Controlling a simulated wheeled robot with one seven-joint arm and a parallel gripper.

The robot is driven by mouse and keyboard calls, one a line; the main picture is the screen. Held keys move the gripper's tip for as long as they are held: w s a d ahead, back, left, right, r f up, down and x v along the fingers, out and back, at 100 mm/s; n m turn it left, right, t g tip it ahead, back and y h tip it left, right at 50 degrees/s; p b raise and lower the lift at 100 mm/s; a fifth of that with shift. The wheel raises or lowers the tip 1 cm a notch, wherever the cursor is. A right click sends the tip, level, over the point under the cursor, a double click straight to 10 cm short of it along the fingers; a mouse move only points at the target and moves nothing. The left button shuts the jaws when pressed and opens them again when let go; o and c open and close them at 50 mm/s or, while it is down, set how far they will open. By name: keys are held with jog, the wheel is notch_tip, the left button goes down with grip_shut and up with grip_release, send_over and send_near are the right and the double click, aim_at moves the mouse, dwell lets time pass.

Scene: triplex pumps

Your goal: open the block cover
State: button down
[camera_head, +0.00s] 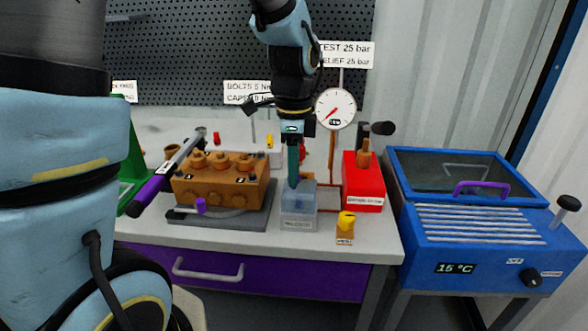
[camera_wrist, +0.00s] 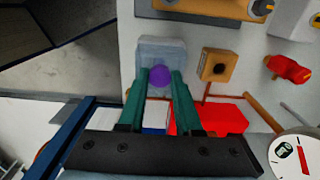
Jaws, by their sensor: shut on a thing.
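The orange pump block (camera_head: 220,187) sits on a grey plate left of the middle of the bench, with several rounded caps on top. I cannot pick out a separate cover on it. A small translucent grey-blue box (camera_head: 298,212) stands to its right. My gripper (camera_head: 293,183) points straight down over this box. In the wrist view the box (camera_wrist: 150,50) has a round purple knob (camera_wrist: 160,77) between the green fingertips. My gripper is shut on this knob. In the head view my fingers hide the knob.
A red box (camera_head: 363,184) stands right of the translucent box, with a pressure gauge (camera_head: 335,108) behind. A yellow-topped part (camera_head: 346,224) is close in front. A long purple-gripped wrench (camera_head: 165,176) lies left. A blue heater (camera_head: 480,225) stands right of the bench.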

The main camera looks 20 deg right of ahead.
aim_at(313, 189)
dwell(0.3)
jog(key=shift+s+d+r+t+y+p, duration=0.35)
jog(key=shift+d+r+y+p, duration=0.3)
jog(key=shift+p, duration=0.45)
jog(key=shift+s+d+r+t+y+p, duration=0.1)
jog(key=shift+s+d+t+y+p, duration=0.2)
jog(key=shift+d+y+p, duration=0.35)
jog(key=shift+s+d+t+y+p, duration=0.25)
jog(key=shift+d+t+y, duration=0.15)
jog(key=shift+y, duration=0.5)
jog(key=c, duration=0.6)
grip_release()
jog(key=shift+d, duration=0.1)
jog(key=b+v, duration=0.2)
jog(key=v, duration=0.8)
jog(key=shift+r, duration=0.4)
